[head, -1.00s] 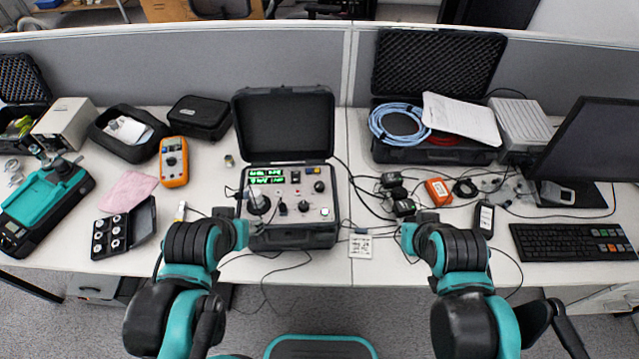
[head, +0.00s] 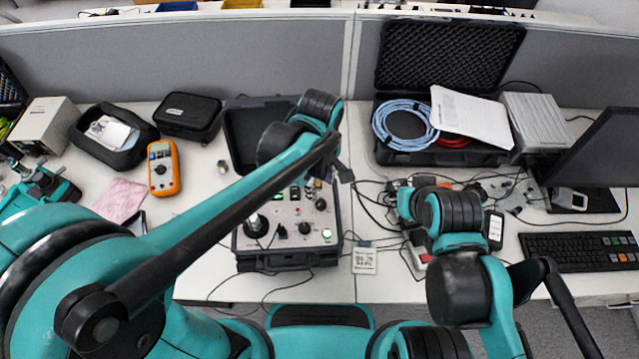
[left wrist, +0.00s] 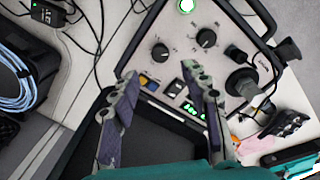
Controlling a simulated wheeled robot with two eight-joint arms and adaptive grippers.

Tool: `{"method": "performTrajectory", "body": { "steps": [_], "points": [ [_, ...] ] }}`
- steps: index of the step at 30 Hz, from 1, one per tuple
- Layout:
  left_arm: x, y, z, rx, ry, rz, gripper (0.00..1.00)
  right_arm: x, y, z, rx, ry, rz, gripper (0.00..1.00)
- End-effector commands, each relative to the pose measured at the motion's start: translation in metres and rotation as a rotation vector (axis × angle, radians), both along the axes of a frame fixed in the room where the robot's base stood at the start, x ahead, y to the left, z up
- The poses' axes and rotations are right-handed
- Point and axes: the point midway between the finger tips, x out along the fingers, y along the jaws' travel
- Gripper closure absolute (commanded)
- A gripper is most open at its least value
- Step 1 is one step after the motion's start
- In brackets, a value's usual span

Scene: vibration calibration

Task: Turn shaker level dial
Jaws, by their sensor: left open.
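The shaker calibrator is an open black case with a light grey control panel (head: 270,243), in the middle of the desk. Its panel carries a lit green button (head: 326,234), black knobs and a thick black post (head: 256,225). The left wrist view shows two round dials, one nearer the fingers (left wrist: 160,53) and one farther right (left wrist: 206,37). I cannot read which is the level dial. My left gripper (left wrist: 163,82) is open and empty above the panel, its fingers apart from both dials. The green display (left wrist: 188,108) shows between the fingers. My right arm (head: 445,215) is at the right; its fingers are unclear.
The raised lid (head: 240,135) stands behind the panel, partly hidden by my left arm. An orange multimeter (head: 163,168) lies left of the case. Cables and small boxes crowd the right side. A keyboard (head: 580,250) and monitor (head: 605,150) stand farther right.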

Motion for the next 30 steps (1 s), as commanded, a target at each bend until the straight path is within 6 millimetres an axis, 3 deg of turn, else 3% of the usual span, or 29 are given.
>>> {"method": "performTrajectory", "body": {
  "steps": [15,27,30],
  "points": [
    [0.000,-0.002,-0.071,0.003,0.006,0.014,0.54,0.000,0.000,-0.027,0.000,0.000,0.000,1.00],
    [0.000,-0.002,-0.079,0.003,0.005,0.013,0.54,0.000,0.000,-0.029,0.000,0.000,0.000,1.00],
    [0.000,-0.002,-0.079,0.003,0.005,0.013,0.80,0.000,0.000,-0.029,0.000,0.000,0.000,1.00]
  ]
}}
